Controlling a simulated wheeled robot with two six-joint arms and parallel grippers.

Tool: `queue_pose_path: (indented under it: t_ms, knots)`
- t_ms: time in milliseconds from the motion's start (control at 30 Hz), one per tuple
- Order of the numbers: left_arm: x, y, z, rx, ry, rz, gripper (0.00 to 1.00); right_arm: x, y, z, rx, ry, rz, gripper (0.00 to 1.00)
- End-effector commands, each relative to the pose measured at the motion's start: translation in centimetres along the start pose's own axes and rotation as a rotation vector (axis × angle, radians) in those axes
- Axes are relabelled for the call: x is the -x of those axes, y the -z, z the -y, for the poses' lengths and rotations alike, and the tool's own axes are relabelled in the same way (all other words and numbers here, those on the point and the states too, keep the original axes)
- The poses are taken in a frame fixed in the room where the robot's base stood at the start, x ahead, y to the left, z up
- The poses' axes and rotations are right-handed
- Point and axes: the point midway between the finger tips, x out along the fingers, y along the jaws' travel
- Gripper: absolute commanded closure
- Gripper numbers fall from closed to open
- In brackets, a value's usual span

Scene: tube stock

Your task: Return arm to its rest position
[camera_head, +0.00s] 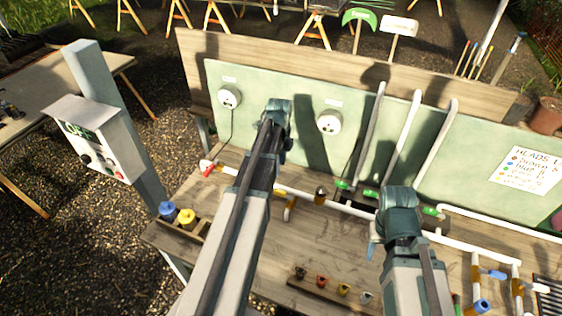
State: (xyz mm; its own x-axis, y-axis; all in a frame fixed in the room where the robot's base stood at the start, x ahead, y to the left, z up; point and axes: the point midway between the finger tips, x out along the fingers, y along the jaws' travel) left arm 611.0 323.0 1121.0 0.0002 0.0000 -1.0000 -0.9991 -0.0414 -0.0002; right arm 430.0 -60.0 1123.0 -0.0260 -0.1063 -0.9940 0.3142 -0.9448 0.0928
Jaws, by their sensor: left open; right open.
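My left arm comes up from the bottom middle, and its teal end with the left gripper (279,122) is over the back of the wooden bench, in front of the green panel. My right arm comes up from the lower right, and its teal end with the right gripper (392,218) is over the middle of the bench, near the white pipe. Both grippers are open. The fingers are small and partly hidden by the arms. I see nothing held in either one.
A grey post with a control box (92,140) stands left. The green panel (300,85) closes the back.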

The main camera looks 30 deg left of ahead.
Motion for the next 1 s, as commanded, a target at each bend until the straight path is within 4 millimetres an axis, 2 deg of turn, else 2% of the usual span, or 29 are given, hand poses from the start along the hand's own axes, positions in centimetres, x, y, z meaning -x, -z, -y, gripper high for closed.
queue_pose_path:
  t_ms: [233,333,467,600,700,900,1000]
  knots:
    - [-0.1,0.2,-0.1,0.005,0.000,0.000,0.47,-0.1,0.0,0.0,0.000,0.000,0.000,0.50]
    - [-1.0,2.0,-0.8,0.050,-0.004,0.003,0.47,-1.0,0.1,0.1,0.001,0.000,0.000,0.50]
    - [-3.2,7.0,-3.1,0.207,-0.011,0.017,0.47,-3.2,0.2,0.3,0.002,-0.001,0.000,0.50]
    - [-5.8,13.0,-6.6,0.442,-0.013,0.041,0.47,-5.8,0.3,0.5,0.005,-0.001,0.000,0.50]
    - [-7.5,16.8,-9.5,0.613,-0.009,0.060,0.47,-7.5,0.5,0.7,0.007,-0.002,0.000,0.50]
    - [-10.4,22.3,-14.9,0.925,0.015,0.090,0.47,-10.4,0.6,0.9,0.011,-0.003,-0.001,0.50]
    - [-11.3,23.9,-17.0,1.044,0.029,0.100,0.47,-11.3,0.7,1.0,0.012,-0.003,-0.001,0.50]
